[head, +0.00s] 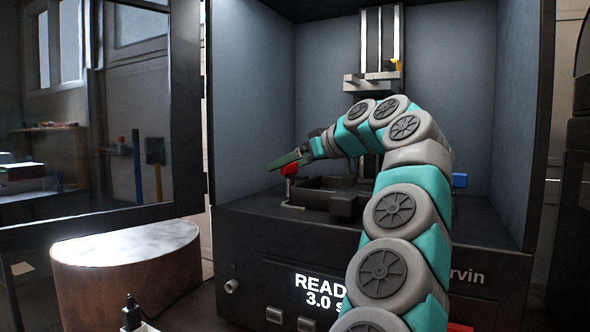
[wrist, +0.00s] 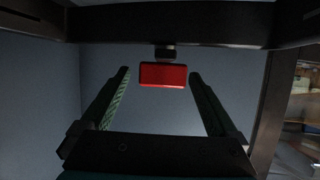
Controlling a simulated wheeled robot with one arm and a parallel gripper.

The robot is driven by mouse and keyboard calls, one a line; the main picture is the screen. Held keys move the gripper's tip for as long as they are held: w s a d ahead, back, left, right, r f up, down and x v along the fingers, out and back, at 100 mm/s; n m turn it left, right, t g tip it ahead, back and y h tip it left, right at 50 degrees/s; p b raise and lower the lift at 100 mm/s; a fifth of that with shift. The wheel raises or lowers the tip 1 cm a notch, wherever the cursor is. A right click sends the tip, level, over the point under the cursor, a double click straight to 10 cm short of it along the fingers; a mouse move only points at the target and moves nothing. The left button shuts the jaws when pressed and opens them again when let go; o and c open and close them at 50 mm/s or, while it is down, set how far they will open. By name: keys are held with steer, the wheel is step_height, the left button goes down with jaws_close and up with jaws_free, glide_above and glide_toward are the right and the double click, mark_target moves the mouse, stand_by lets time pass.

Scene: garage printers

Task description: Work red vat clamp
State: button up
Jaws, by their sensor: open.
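The red vat clamp (head: 289,169) is a small red knob on a post at the left side of the dark vat (head: 325,190) inside the printer. In the wrist view the red clamp (wrist: 163,75) is a red block on a short dark stem, seen between and just beyond my fingertips. My gripper (head: 285,163) is open at the clamp, its green-padded fingers pointing left. In the wrist view my gripper (wrist: 158,76) has one finger on each side of the red block, with gaps on both sides. The head view does not show whether a finger touches it.
A blue knob (head: 460,180) stands at the vat's right side, partly behind my arm. The build-plate carriage (head: 370,83) hangs above on its rail. The printer's dark walls (head: 252,95) enclose the space.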

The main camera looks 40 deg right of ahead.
steer(key=shift+a+f+m, duration=0.1)
steer(key=shift+m, duration=0.2)
steer(key=shift+h, duration=0.3)
